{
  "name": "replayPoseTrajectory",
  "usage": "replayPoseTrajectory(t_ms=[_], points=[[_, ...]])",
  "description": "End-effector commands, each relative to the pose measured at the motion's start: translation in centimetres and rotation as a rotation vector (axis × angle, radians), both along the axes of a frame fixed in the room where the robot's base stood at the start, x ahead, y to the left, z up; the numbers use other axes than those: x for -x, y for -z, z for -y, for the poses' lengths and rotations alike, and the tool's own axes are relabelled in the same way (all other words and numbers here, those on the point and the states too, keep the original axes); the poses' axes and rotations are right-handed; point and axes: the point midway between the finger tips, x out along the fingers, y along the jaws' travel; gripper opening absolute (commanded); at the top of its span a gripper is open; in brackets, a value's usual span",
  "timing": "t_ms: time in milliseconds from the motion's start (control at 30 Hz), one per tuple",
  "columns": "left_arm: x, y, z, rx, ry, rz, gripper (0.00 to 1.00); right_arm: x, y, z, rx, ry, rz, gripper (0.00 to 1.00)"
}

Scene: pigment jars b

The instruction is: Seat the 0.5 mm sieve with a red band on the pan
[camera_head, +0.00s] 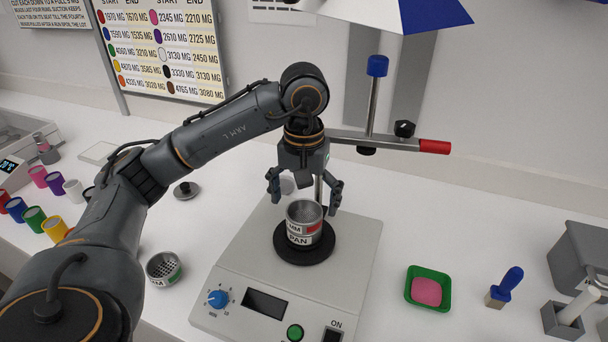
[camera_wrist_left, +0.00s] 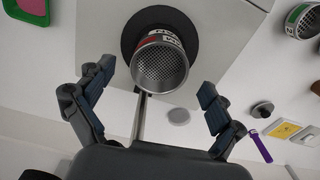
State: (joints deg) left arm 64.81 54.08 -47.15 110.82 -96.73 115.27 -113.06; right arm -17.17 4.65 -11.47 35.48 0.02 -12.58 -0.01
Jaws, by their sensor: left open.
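The sieve with a red band (camera_head: 314,227) stands on the pan (camera_head: 300,240) on the round black plate of a shaker. It looks upright and in line with the pan; the exact seam is too small to judge. In the left wrist view I look down into its mesh (camera_wrist_left: 160,68), with the black plate (camera_wrist_left: 131,37) around its base. My left gripper (camera_head: 303,200) is open just above the sieve, its fingers apart on either side and holding nothing. In the left wrist view the open fingers (camera_wrist_left: 156,78) flank the sieve without touching it. My right gripper is not in view.
The shaker (camera_head: 232,300) has a post behind the plate and a clamp bar (camera_head: 385,141) above. A sieve with a green band (camera_head: 164,268) lies left of it. A green tray with pink powder (camera_head: 427,291) and a brush (camera_head: 505,287) are right. Coloured jars stand far left.

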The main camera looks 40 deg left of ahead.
Motion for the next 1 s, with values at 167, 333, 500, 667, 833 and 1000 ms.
replayPoseTrajectory(t_ms=[167, 333, 500, 667, 833, 1000], points=[[-0.1, -2.9, 0.0, -0.001, 0.000, 0.005, 0.93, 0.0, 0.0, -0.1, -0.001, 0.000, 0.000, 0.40], [-0.1, -5.3, 0.0, 0.000, -0.001, 0.004, 0.93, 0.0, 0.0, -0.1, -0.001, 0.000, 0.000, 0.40], [-0.1, -7.3, 0.0, -0.001, 0.000, 0.002, 0.93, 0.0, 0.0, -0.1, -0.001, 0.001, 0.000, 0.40], [0.0, -8.3, 0.0, 0.000, 0.000, 0.000, 0.93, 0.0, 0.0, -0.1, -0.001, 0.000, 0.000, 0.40], [0.0, -8.7, 0.0, 0.000, 0.000, -0.001, 0.93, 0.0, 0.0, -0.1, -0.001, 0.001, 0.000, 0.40], [0.0, -8.7, 0.0, 0.000, 0.000, -0.001, 0.93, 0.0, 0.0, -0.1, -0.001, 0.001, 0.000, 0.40]])
